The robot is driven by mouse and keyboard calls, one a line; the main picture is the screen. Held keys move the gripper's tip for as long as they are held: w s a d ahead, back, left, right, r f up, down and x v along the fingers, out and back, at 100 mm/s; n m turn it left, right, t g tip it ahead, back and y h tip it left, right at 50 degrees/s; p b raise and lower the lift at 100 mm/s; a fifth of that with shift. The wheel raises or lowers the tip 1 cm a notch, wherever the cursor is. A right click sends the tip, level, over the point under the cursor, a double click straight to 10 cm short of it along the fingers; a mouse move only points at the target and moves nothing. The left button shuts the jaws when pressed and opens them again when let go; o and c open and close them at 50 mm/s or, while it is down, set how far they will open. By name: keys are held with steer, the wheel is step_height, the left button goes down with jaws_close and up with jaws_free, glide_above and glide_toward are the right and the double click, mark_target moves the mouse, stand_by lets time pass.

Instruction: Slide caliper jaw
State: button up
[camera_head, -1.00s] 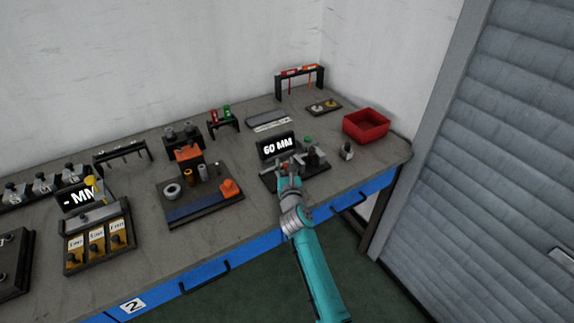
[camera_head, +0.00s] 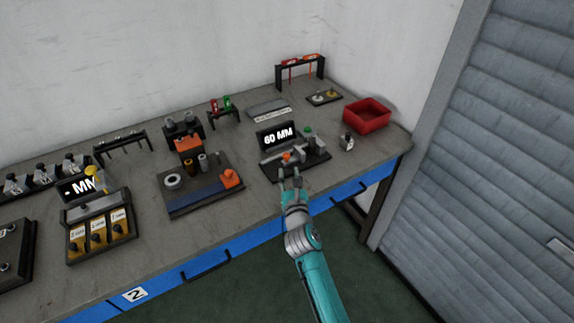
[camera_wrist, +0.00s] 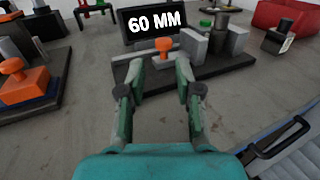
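The caliper station (camera_head: 318,170) is a black base with a display (camera_head: 277,138) reading "60 MM", also in the wrist view (camera_wrist: 156,23). Its slider has an orange knob (camera_wrist: 163,44), seen in the head view (camera_head: 286,156) just beyond my gripper. Grey jaw blocks (camera_wrist: 194,46) stand right of the knob, with a green button (camera_wrist: 205,23) behind. My gripper (camera_head: 291,176) is at the station's front edge. In the wrist view its fingers (camera_wrist: 160,66) are apart and empty, with the knob ahead between them, not gripped. Finger contact with the base cannot be told.
A red bin (camera_head: 367,115) and a small labelled block (camera_head: 347,142) stand to the right. A fixture tray with orange parts (camera_head: 205,202) lies to the left. A blue drawer front with black handles (camera_wrist: 275,140) runs along the bench edge below my gripper.

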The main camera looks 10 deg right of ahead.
steer(key=shift+s+a, duration=0.1)
steer(key=shift+s, duration=1.35)
